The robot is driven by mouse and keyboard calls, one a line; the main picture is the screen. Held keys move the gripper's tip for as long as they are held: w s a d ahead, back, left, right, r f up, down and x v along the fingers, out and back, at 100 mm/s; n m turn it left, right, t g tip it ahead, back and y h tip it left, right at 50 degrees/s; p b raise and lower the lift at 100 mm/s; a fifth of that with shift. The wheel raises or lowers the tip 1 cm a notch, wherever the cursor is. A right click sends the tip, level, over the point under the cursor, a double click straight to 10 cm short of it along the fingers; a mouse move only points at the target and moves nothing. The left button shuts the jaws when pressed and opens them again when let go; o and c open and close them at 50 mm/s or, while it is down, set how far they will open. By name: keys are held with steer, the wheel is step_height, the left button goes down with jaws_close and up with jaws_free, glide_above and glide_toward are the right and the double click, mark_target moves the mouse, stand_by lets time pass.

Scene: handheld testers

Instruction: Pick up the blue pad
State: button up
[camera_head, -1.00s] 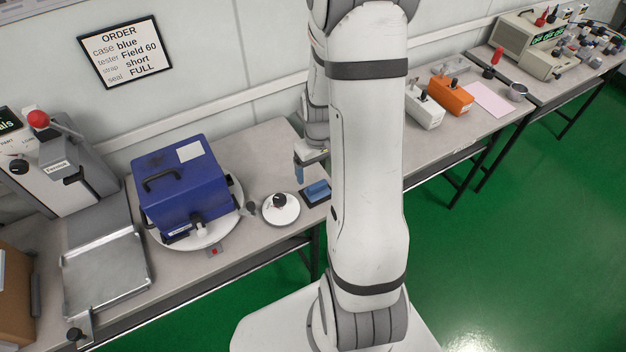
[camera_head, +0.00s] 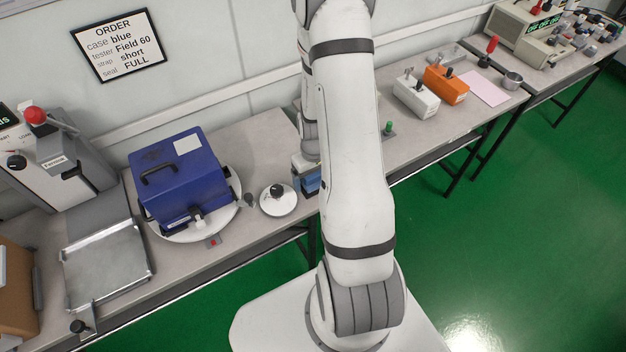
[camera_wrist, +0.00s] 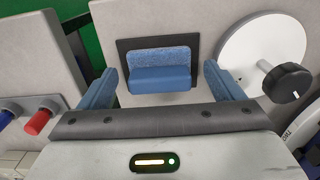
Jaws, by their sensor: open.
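The blue pad (camera_wrist: 160,72) sits on a dark square base (camera_wrist: 187,44) on the bench. In the wrist view it lies between my two blue fingers, ahead of their tips, with clear space on both sides. My gripper (camera_wrist: 166,88) is open and empty, its fingers apart and not touching the pad. In the head view the pad (camera_head: 312,186) shows only partly beside my arm, and my gripper (camera_head: 304,166) is just above it, largely hidden by the arm.
A white round disc with a black knob (camera_head: 278,199) stands close left of the pad. A blue case (camera_head: 180,175) rests on a white turntable further left. White (camera_head: 416,96) and orange (camera_head: 446,85) boxes stand on the bench to the right.

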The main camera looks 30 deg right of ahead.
steer(key=c, duration=1.1)
steer(key=shift+o, duration=0.2)
step_height(320, 180, up, 10)
steer(key=shift+r+b, duration=0.1)
steer(key=shift+b, duration=0.25)
